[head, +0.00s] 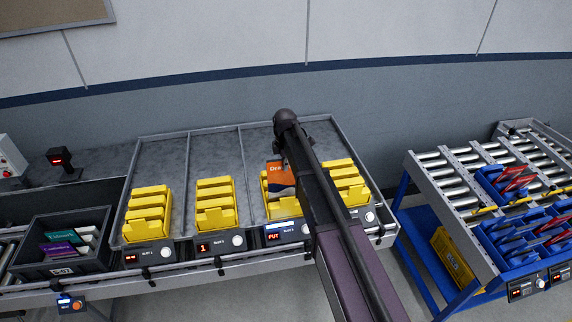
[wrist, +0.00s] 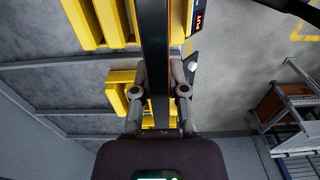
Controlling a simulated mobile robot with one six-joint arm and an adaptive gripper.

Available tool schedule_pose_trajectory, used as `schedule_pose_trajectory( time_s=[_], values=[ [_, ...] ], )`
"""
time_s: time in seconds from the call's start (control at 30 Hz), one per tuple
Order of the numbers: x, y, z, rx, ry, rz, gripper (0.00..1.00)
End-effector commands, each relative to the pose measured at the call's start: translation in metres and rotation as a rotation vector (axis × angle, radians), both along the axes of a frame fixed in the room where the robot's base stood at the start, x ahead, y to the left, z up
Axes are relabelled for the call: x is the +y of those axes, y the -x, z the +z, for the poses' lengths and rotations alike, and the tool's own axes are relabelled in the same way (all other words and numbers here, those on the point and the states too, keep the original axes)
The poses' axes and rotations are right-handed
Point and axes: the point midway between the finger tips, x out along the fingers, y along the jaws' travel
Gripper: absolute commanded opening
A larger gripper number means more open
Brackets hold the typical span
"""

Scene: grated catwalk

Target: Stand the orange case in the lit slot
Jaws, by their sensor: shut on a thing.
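The orange case (head: 279,170) shows in the head view at the third yellow slotted holder from the left, partly behind my arm. Its upper part is orange with white lettering and its lower part is paler. The display below that holder (head: 274,237) is lit and reads PUT; it also shows in the wrist view (wrist: 198,22). In the wrist view my gripper (wrist: 160,92) is shut on the case (wrist: 154,45), which appears edge-on as a dark strip with orange edges. I cannot tell whether its lower edge is inside a slot or above it.
Other yellow holders stand left (head: 148,214), (head: 214,203) and right (head: 349,184), with displays in front. A dark tote (head: 62,262) with several cases is at the far left. A roller rack (head: 468,168) with blue trays is at the right, across a floor gap.

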Motion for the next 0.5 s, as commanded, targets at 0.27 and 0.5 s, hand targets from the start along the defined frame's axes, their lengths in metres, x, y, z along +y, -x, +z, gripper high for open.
schedule_pose_trajectory(
  time_s=[0.27,0.5],
  values=[
    [0.0,0.0,-0.009,0.0,0.0,0.001,0.0],
    [0.001,0.0,-0.016,0.0,0.0,0.001,0.0]
  ],
)
